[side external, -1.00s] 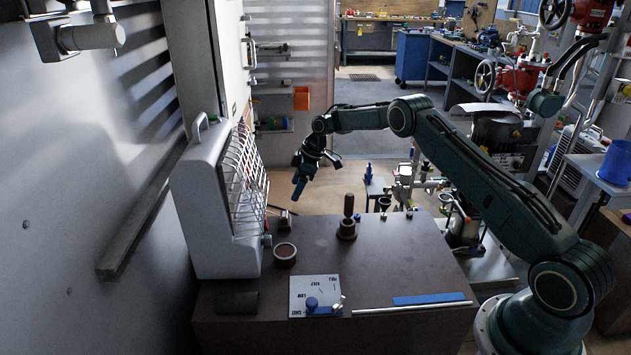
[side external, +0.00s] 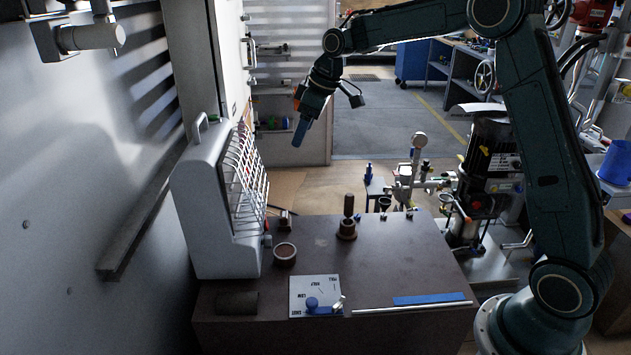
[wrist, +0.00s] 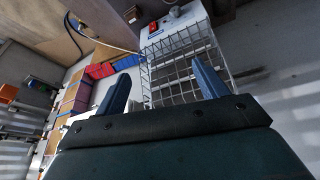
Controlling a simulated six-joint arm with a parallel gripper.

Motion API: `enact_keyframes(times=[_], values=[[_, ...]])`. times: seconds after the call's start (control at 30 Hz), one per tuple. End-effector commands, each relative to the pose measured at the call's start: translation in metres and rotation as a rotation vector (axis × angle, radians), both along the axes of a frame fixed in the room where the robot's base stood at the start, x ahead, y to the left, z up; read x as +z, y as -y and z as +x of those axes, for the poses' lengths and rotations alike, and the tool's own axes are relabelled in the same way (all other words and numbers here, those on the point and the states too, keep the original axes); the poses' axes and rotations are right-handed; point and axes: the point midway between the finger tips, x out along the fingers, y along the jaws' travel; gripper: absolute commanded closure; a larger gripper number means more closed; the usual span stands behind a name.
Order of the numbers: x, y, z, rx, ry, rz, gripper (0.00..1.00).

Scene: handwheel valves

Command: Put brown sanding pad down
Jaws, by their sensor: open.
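My gripper (side external: 299,138) is raised in the air above and behind the dark workbench (side external: 390,262), its blue fingers pointing down. In the wrist view my gripper (wrist: 158,78) shows two blue fingers spread apart with nothing held between them. I cannot surely pick out the brown sanding pad. A dark brown block (side external: 237,302) lies at the bench's front left, but I cannot tell if it is the pad. No pad shows at the fingers.
A grey housing with a white wire rack (side external: 246,175) stands at the bench's left; a wire rack (wrist: 185,65) also shows beyond the fingers. On the bench are a brown ring (side external: 285,253), an upright brown peg (side external: 348,206), a marked plate (side external: 314,293) and a blue strip (side external: 429,299).

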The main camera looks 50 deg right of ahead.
Motion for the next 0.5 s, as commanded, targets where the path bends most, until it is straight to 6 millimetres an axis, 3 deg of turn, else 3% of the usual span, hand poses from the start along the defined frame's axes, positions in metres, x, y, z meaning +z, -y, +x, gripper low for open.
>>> enact_keyframes(times=[0.2, 0.5], values=[[0.042, -0.019, -0.051, -0.071, 0.014, -0.003, 0.28], [0.078, -0.039, -0.128, -0.171, 0.031, 0.0, 0.28]])
